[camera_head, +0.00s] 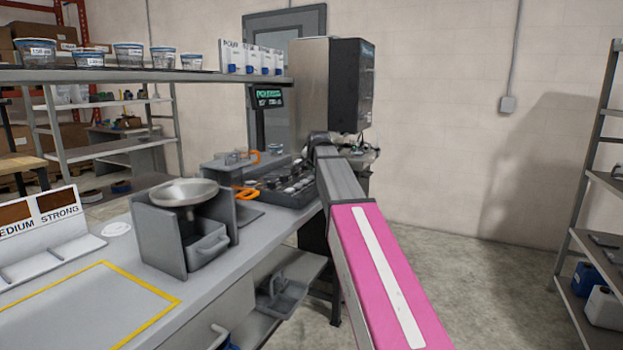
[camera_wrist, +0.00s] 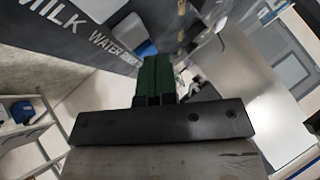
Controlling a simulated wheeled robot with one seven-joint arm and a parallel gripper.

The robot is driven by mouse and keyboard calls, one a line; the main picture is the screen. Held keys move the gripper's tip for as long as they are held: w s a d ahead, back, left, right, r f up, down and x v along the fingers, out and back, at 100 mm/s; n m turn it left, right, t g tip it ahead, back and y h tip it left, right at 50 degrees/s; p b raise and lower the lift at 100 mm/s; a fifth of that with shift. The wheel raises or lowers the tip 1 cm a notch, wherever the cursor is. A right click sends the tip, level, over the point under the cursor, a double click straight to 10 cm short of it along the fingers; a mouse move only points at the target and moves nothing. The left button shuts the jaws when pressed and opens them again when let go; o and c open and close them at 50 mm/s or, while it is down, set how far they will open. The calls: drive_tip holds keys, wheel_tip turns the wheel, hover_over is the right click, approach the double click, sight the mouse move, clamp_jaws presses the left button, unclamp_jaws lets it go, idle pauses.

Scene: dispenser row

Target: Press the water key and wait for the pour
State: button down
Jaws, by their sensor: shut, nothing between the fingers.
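The dispenser (camera_head: 352,85) is a tall steel and black box beyond the far end of the counter in the head view. In the wrist view its dark panel (camera_wrist: 60,38) carries the words MILK and WATER, tilted. In the head view my arm hides the gripper. No stream of water shows in either view.
The grey counter (camera_head: 95,318) runs along the left, with a hopper unit (camera_head: 184,193) and a dark tray (camera_head: 285,190) of small items. A shelf of tubs (camera_head: 40,52) hangs above. Open floor (camera_head: 490,290) lies right, before a side rack (camera_head: 597,190).

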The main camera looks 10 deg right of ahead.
sight(313, 177)
drive_tip(key=shift+r, duration=2.35)
